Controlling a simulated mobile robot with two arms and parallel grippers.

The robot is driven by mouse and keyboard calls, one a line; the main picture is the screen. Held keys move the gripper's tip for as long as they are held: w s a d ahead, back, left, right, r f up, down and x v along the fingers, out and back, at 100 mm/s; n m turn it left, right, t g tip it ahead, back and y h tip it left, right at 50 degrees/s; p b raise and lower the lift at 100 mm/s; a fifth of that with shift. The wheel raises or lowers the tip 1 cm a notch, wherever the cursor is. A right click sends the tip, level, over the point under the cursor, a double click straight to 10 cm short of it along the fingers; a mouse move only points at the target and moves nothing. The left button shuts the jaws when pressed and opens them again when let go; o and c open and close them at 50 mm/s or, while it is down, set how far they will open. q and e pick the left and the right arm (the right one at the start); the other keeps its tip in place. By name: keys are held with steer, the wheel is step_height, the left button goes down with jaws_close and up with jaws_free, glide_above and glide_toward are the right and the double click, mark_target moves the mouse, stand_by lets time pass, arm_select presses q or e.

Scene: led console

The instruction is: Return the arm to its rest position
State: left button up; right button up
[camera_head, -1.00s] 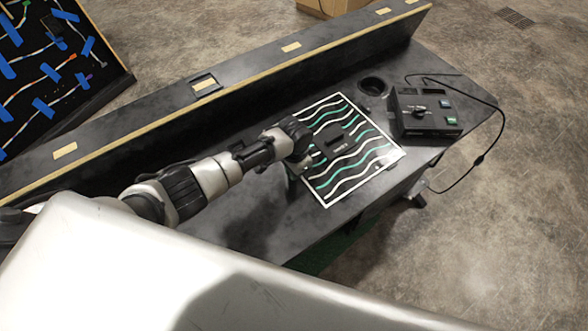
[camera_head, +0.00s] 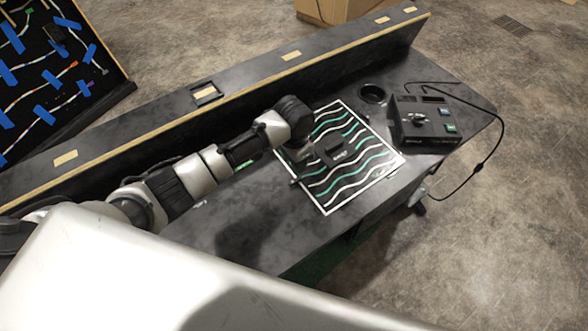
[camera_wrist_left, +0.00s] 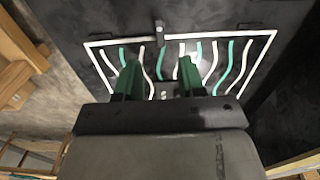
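My left arm (camera_head: 215,165) reaches in from the left over the table in the head view. My left gripper (camera_head: 340,151) is over the black board (camera_head: 385,172) with white and green wavy lines, and its fingertips are hidden there. In the left wrist view, the two green fingers of my left gripper (camera_wrist_left: 158,75) stand apart with nothing held between them. The striped board (camera_wrist_left: 240,38) shows beyond them. My right gripper is not in view.
A black console (camera_head: 424,122) with a knob and small buttons stands right of the board, with a cable trailing off the table. A raised ledge (camera_head: 240,92) runs along the table's back. The front left tabletop is clear.

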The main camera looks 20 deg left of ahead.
arm_select(q)
steer(key=shift+r, duration=0.95)
